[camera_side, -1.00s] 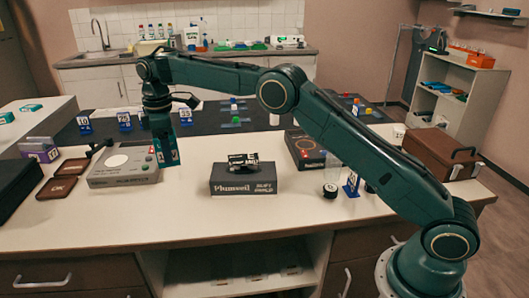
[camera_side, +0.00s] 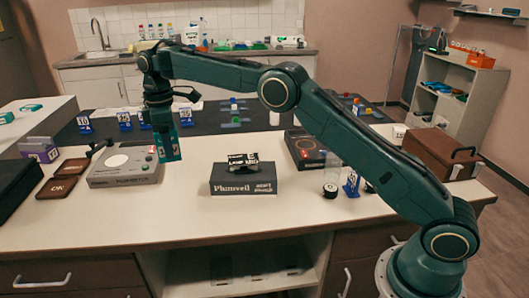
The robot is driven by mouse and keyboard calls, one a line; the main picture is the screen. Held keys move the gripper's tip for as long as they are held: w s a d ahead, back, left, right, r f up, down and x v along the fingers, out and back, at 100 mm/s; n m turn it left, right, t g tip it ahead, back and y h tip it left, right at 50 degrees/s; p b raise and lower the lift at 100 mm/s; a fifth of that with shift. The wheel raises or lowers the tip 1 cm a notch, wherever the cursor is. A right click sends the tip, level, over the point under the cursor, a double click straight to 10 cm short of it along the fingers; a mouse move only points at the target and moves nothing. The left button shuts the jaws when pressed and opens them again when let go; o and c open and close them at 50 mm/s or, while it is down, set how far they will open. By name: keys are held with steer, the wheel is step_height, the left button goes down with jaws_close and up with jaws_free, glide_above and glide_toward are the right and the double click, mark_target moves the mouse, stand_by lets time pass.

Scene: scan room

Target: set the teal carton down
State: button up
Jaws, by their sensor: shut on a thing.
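The teal carton (camera_side: 167,147) hangs upright, slightly tilted, below my gripper (camera_side: 163,128) in the side view. My gripper is shut on its upper part, and the fingers are hard to make out against it. The carton is just right of the grey device with a round white plate (camera_side: 124,165). Its lower end appears a little above the white table (camera_side: 130,218); whether it touches the table is hard to tell.
A dark box marked Plumveil (camera_side: 243,184) with a small black item on top stands to the right. Numbered blue stands (camera_side: 124,121) line the back. The front of the table is clear.

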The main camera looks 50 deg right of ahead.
steer(key=s+d+r+m, duration=0.1)
steer(key=s+d, duration=0.4)
steer(key=d, duration=0.3)
steer(key=s+d+r, duration=0.1)
steer(key=s+d, duration=0.3)
steer(key=d, duration=0.4)
steer(key=s+d+f+m, duration=0.1)
steer(key=s+d, duration=0.4)
steer(key=s, duration=0.5)
steer(key=s+d+f, duration=0.1)
steer(key=s+d, duration=0.3)
steer(key=s, duration=0.5)
step_height(320, 180, down, 16)
steer(key=shift+f, duration=0.1)
steer(key=shift+s, duration=0.1)
steer(key=shift+f, duration=1.85)
